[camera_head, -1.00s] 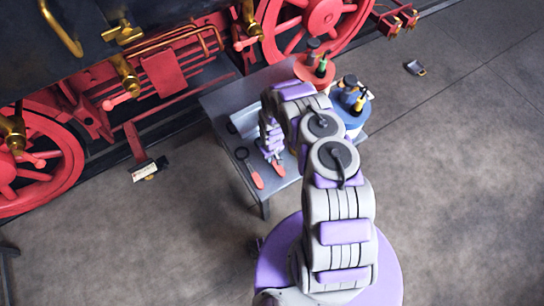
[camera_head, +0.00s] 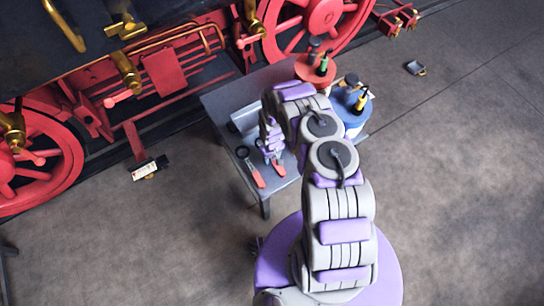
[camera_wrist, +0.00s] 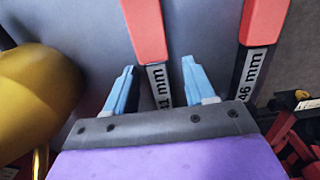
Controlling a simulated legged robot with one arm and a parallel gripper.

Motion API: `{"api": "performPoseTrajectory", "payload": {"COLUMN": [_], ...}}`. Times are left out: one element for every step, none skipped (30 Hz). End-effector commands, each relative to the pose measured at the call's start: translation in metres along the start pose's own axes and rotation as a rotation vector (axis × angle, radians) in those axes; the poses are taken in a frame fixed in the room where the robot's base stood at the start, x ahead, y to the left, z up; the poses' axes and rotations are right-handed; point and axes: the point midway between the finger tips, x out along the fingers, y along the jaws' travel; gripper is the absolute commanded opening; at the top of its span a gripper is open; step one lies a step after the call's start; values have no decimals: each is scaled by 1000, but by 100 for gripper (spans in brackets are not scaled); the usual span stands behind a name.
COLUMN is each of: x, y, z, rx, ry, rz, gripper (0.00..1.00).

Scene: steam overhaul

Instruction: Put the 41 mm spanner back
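The 41 mm spanner has a red handle (camera_wrist: 146,30) and a dark shank with a white label, of which "1 mm" shows in the wrist view. It lies on the grey table (camera_wrist: 95,70). My gripper (camera_wrist: 158,66) has two pale blue fingers, held apart, one on each side of this shank. A gap shows between each finger and the shank. The spanner's far end is hidden under my gripper body. In the head view my gripper (camera_head: 272,154) is low over the table, and the red handle (camera_head: 279,169) pokes out beside it.
The 46 mm spanner (camera_wrist: 252,70) lies alongside, right in the wrist view and left in the head view (camera_head: 257,177). A yellow rounded object (camera_wrist: 40,90) is close at the wrist view's left. Red and blue round stands (camera_head: 354,118) hold bottles. The locomotive (camera_head: 165,75) is behind.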

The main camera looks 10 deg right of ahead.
Motion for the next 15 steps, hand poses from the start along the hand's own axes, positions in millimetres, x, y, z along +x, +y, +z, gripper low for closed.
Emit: {"api": "performPoseTrajectory", "payload": {"x": [0, 0, 0, 0, 0, 0, 0, -1, -2, -4, -7, -11, -15, -20, -27], "y": [0, 0, 0, 0, 0, 0, 0, 0, 0, 0, 0, 0, 0, 0, 0], "z": [0, 0, 0, 0, 0, 0, 0, 0, 0, 0, 0, -1, -1, -1, -2], "rx": [0, 0, 0, 0, 0, 0, 0, 0, 0, 0, 0, 0, -1, -1, -1], "ry": [0, 0, 0, 0, 0, 0, 0, 0, 0, 0, 1, 1, 2, 2, 2], "rz": [0, 0, 0, 0, 0, 0, 0, 0, 0, 0, 0, 1, 1, 1, 1], "gripper": [57, 57, 57, 57, 57, 57, 57, 57, 57, 57, 57, 57, 57, 57, 57]}}
